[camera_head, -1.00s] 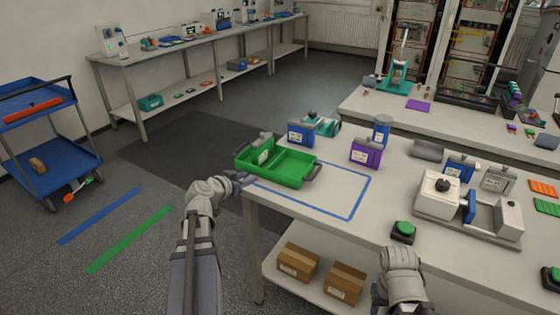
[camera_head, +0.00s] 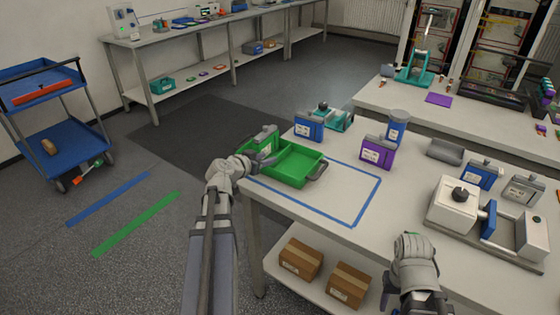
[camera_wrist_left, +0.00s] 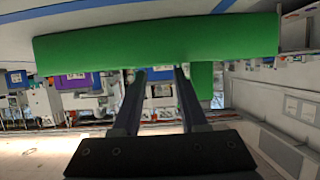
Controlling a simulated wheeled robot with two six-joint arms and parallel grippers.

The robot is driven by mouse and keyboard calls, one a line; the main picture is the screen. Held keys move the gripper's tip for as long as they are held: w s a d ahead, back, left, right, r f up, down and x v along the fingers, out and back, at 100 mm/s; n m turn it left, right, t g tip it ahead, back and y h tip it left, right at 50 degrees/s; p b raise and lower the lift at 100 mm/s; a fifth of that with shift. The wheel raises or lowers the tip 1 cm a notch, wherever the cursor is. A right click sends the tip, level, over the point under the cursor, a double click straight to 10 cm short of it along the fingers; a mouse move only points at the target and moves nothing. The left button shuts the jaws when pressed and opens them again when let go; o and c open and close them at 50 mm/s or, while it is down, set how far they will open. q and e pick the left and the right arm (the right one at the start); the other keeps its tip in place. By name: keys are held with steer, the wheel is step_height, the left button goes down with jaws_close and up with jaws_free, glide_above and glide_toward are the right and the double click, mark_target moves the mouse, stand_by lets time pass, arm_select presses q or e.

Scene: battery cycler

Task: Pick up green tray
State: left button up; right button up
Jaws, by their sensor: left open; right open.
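The green tray (camera_head: 298,164) sits at the near left corner of the white table, partly over the blue taped outline. It has dark handles at its left and right ends, and a green battery-like block with a white label stands in its left part. My left gripper (camera_head: 264,160) is open at the tray's left end, by the left handle; I cannot tell whether it touches. In the left wrist view the tray's green wall (camera_wrist_left: 160,45) spans the top, just beyond the open fingers (camera_wrist_left: 157,75). My right gripper (camera_head: 388,290) is low at the table's front edge, away from the tray.
Blue (camera_head: 309,126) and purple (camera_head: 376,151) blocks stand behind and right of the tray. A white press-like device (camera_head: 455,205) is at the right. Cardboard boxes (camera_head: 300,259) sit on the lower shelf. The taped area right of the tray is clear.

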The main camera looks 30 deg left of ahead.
mark_target(279, 158)
arm_select(q)
steer(key=shift+d+b+x, duration=0.15)
steer(key=shift+b+x, duration=0.5)
steer(key=shift+x, duration=1.05)
steer(key=shift+d+b+x, duration=0.1)
steer(key=shift+b+x, duration=0.5)
steer(key=shift+x, duration=1.05)
steer(key=shift+s+f, duration=0.1)
steer(key=shift+s, duration=0.05)
jaws_close()
